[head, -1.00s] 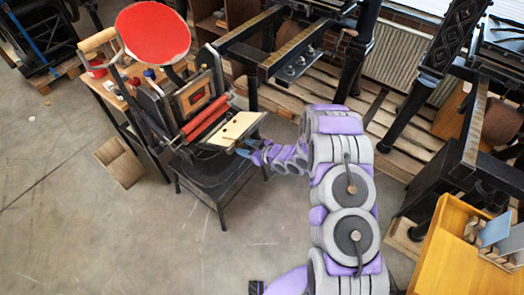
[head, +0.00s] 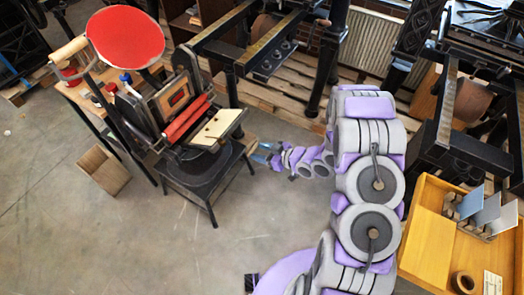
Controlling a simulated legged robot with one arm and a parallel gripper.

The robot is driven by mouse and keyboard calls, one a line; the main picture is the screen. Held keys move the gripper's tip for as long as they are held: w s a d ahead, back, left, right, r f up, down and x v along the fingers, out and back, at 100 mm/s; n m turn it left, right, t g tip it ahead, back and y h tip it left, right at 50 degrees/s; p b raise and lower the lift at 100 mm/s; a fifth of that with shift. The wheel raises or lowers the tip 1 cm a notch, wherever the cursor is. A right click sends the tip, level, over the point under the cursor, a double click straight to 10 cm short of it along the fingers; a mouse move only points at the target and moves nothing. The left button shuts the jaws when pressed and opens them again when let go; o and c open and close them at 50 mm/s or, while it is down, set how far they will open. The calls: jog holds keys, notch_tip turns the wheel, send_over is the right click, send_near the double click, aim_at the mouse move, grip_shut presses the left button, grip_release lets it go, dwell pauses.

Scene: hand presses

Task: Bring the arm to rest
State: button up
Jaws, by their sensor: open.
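My arm comes up from the lower right and bends over towards the press in the middle of the view. My gripper (head: 264,154) is open and small in the picture, just right of the small hand press (head: 187,115). It appears apart from the press and empty. The press stands on a black stand (head: 205,172) and has a red round disc (head: 125,37) at the top, red rollers (head: 187,118) and a cream board (head: 216,127) at its front.
A yellow wooden table (head: 428,235) with a rack of cards (head: 480,212) and a tape roll (head: 463,282) is at lower right. Large black presses and a pallet (head: 290,103) stand behind. A wooden box (head: 103,170) sits on the floor at left. The floor (head: 120,240) at lower left is clear.

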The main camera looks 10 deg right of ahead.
dwell(0.6)
jog(key=w+d+r+m+h, duration=0.25)
jog(key=d+r+h, duration=0.5)
jog(key=d, duration=0.45)
jog(key=s+d+r+m+g+h, duration=0.25)
jog(key=s+d+r+h, duration=0.35)
jog(key=r, duration=0.4)
jog(key=s+a+r+m+g+y, duration=0.1)
jog(key=s+a+r+g, duration=0.1)
jog(key=s, duration=0.9)
jog(key=s+a+r+m+g+y, duration=0.1)
jog(key=s+a+r, duration=0.4)
jog(key=s, duration=0.7)
jog(key=s+a+r+m+g+y, duration=0.1)
jog(key=s+a+r+m+g, duration=0.2)
jog(key=s, duration=0.8)
jog(key=shift+s+a+r+g, duration=0.15)
jog(key=shift+a+r+g, duration=0.05)
jog(key=shift+a+g, duration=0.5)
jog(key=shift+d, duration=0.1)
jog(key=shift+c, duration=0.5)
